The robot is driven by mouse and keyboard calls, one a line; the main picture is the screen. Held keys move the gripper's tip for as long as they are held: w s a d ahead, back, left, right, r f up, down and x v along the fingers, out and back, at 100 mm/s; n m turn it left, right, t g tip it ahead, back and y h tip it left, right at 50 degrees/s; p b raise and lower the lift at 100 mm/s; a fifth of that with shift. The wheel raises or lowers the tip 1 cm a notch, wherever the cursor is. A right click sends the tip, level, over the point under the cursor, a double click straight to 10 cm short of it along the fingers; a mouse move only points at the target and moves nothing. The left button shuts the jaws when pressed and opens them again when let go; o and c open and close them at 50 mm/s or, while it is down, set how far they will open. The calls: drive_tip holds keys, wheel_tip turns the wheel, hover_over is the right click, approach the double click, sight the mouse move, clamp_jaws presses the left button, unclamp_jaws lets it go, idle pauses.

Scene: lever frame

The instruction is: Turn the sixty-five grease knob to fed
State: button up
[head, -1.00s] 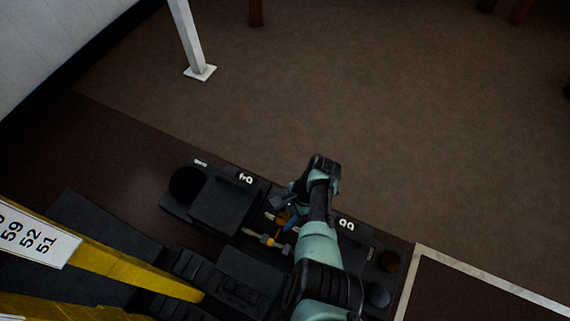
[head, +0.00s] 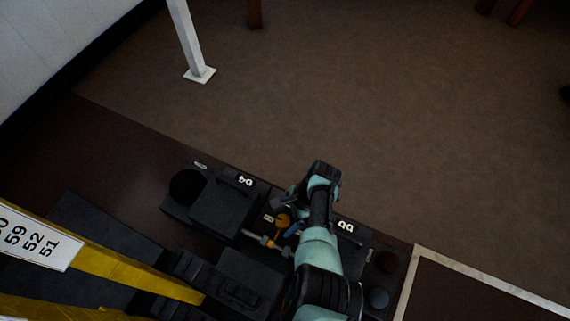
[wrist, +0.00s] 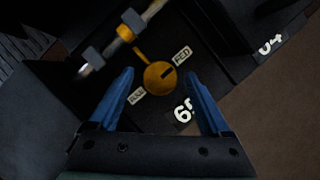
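The orange grease knob (wrist: 158,77) sits on a dark panel in the wrist view, beside a white "65" label (wrist: 183,110). A FED plate (wrist: 182,57) lies at its upper right and another small plate (wrist: 137,95), hard to read, at its lower left. A dark mark on the knob's face points toward FED; a thin orange arm sticks out to the upper left. My gripper (wrist: 159,75) is open, its blue fingers on either side of the knob in the picture, apparently not touching it. In the head view the knob (head: 283,220) shows beside my arm, which hides part of the panel.
A grey and orange rod fitting (wrist: 124,32) runs close above the knob. A dark box with a "64" label (head: 244,181) stands to the left in the head view. A yellow beam with a number sign (head: 35,241) is at lower left. Open floor lies beyond.

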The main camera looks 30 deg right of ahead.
drive_tip(key=p+v, duration=0.8)
drive_tip(key=v, duration=0.5)
drive_tip(key=shift+p, duration=0.3)
